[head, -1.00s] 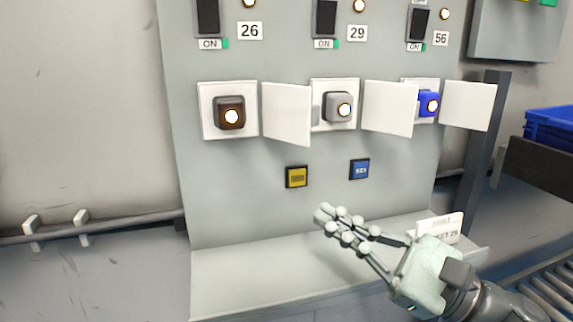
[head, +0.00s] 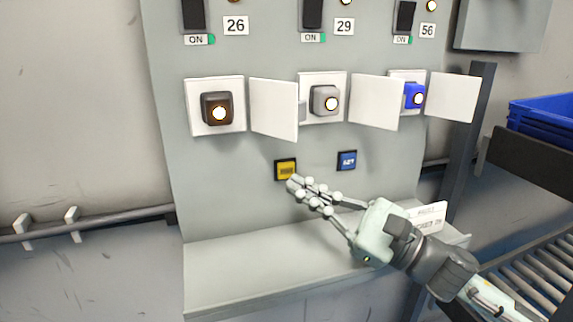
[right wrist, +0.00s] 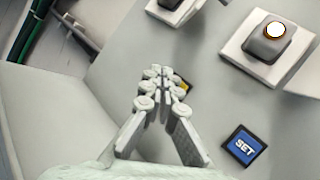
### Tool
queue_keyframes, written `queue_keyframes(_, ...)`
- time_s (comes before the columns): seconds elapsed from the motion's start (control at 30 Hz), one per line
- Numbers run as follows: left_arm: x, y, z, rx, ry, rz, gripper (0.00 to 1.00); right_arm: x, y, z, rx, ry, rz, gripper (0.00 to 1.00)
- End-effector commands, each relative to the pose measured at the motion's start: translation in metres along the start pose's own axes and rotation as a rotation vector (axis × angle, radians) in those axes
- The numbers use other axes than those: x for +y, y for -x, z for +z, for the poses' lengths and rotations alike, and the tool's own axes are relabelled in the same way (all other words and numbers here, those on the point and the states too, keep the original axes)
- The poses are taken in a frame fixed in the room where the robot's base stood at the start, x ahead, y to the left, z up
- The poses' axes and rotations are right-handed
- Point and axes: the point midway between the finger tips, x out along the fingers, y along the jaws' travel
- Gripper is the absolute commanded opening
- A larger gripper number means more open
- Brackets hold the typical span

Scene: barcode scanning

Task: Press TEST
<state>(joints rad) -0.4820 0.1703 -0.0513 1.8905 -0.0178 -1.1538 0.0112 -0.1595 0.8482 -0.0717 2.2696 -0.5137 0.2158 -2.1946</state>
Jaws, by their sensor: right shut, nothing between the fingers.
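A yellow square button (head: 286,166) in a dark frame sits low on the grey panel; its lettering is too small to read. A blue button (head: 347,160) to its right reads SET in the right wrist view (right wrist: 243,146). My right gripper (head: 295,185) is shut and empty, its fingertips just below the yellow button and overlapping its lower edge in the head view. In the right wrist view the fingertips (right wrist: 160,76) hide most of the yellow button (right wrist: 184,86). I cannot tell whether they touch it. My left gripper is not in view.
Above are brown (head: 217,109), grey (head: 324,100) and blue (head: 414,95) lit push-buttons with white covers swung open. A sloping ledge (head: 230,270) lies below, with a white card (head: 430,215) behind my right wrist. A blue crate (head: 545,125) and rollers are at right.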

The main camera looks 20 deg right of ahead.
Motion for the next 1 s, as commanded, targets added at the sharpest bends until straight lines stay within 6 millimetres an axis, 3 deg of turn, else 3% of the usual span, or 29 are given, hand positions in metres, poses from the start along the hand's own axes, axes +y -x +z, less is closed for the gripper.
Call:
queue_keyframes(0.3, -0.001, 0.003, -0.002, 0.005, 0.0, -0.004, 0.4, -0.011, -0.015, -0.012, -0.002, 0.001, -0.001, 0.0)
queue_keyframes(1.0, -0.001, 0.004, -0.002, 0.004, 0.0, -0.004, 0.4, -0.012, -0.016, -0.012, -0.001, 0.0, -0.001, 0.0)
